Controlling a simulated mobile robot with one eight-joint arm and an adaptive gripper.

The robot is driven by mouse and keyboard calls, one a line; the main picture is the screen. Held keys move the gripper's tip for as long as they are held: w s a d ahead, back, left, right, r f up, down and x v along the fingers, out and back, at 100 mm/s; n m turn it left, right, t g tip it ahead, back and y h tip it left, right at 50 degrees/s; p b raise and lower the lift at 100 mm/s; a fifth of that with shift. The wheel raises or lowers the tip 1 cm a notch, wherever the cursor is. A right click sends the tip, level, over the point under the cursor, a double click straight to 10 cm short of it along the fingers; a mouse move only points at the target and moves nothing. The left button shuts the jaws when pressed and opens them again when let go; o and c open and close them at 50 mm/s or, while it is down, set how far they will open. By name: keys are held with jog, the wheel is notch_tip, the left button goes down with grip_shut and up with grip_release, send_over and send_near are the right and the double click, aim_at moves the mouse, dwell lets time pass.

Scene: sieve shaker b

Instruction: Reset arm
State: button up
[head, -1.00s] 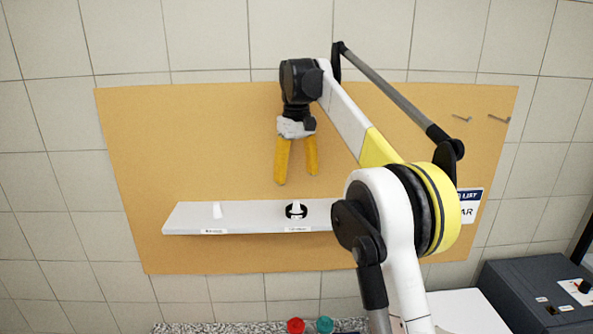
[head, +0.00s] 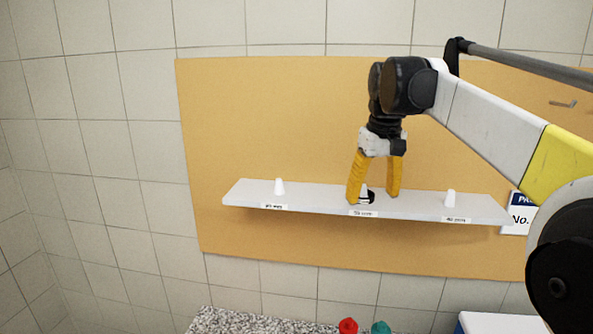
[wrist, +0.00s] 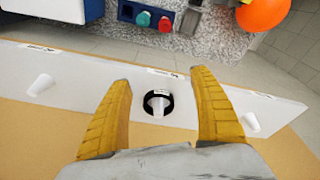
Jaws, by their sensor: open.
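My gripper (head: 374,193) has two yellow fingers and is open, pointing down at the middle of the grey wall shelf (head: 315,200). A black ring (head: 367,198) sits around the middle white peg, partly hidden behind my fingers in the head view. In the wrist view the black ring (wrist: 158,103) lies around its white peg between and beyond my open fingers (wrist: 165,85). The fingers look apart from the ring. The left peg (head: 279,187) and right peg (head: 450,199) on the shelf are bare.
The shelf is fixed to a tan board (head: 300,110) on a tiled wall. Below are a speckled counter (head: 225,320), a red knob (head: 348,325) and a teal knob (head: 381,327). The wrist view shows an orange round object (wrist: 262,12) beyond the shelf.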

jog(key=s+f+m+t+b, duration=0.1)
jog(key=s+f+b, duration=0.7)
jog(key=f, duration=0.7)
jog(key=s+f+t+b, duration=0.2)
jog(key=s+f+b, duration=0.6)
jog(key=f, duration=0.7)
jog(key=s+f+m+t+b, duration=0.1)
jog(key=s+f+t+b, duration=0.1)
jog(key=s+f+b, duration=0.6)
jog(key=s+f, duration=0.4)
jog(key=f, duration=0.3)
jog(key=shift+f+m, duration=0.25)
jog(key=shift+m, duration=0.05)
